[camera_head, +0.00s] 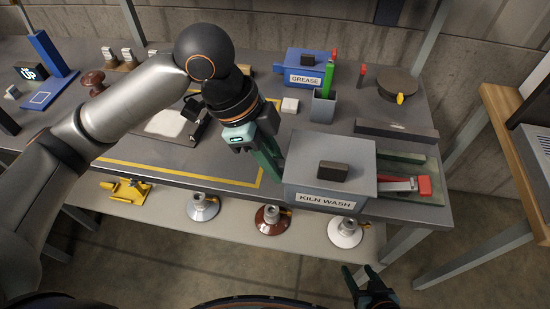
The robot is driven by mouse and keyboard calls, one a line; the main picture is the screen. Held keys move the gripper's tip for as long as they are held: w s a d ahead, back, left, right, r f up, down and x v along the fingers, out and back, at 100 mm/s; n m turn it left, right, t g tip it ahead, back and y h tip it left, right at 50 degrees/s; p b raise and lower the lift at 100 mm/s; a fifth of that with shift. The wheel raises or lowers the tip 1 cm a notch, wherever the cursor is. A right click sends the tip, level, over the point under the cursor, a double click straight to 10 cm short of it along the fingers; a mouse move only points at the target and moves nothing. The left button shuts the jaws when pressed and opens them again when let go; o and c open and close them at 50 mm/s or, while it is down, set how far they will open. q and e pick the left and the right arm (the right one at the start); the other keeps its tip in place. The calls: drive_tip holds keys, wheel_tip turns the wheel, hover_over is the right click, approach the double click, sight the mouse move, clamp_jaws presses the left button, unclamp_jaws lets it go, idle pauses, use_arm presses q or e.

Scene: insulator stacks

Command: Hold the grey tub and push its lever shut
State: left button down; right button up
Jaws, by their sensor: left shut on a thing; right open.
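The grey tub (325,172) stands at the front right of the bench, with a KILN WASH label on its front and a dark knob (333,170) on its lid. Its lever (402,186), with a red end, sticks out to the right from the tub's right side. My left gripper (272,163) is shut on the tub at its left edge; the fingertips are partly hidden. My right gripper (368,283) is open and empty, low in front of the bench, apart from the tub and lever.
A blue GREASE tub (303,73) and a grey cup (322,106) with a green item stand behind. A dark bar (396,131) lies behind the lever. Several insulators, one white (345,231), stand on the lower shelf. The floor at the front right is clear.

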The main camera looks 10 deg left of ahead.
use_arm(q)
drive_tip(key=shift+w, duration=0.1)
drive_tip(key=shift+w+a+f+b, duration=0.25)
drive_tip(key=shift+w+f+b, duration=0.05)
drive_tip(key=shift+w+f, duration=1.25)
drive_tip(key=shift+w+a+f+b, duration=0.3)
drive_tip(key=shift+w+f, duration=1.05)
drive_tip(key=shift+w, duration=0.3)
drive_tip(key=shift+w+a+f+b, duration=0.2)
drive_tip(key=shift+w+f+b, duration=0.1)
drive_tip(key=shift+w+f, duration=1.25)
drive_tip(key=shift+w+a+f+b, duration=0.1)
drive_tip(key=shift+w+f+b, duration=0.05)
drive_tip(key=shift+w+f, duration=0.35)
drive_tip(key=shift+w+a+f+b, duration=0.15)
drive_tip(key=shift+w+f, duration=0.15)
drive_tip(key=shift+w, duration=0.3)
drive_tip(key=shift+w+a+f+b, duration=0.1)
drive_tip(key=shift+w+f+b, duration=0.3)
drive_tip(key=shift+w+f, duration=0.55)
drive_tip(key=shift+w, duration=0.1)
drive_tip(key=shift+f, duration=0.2)
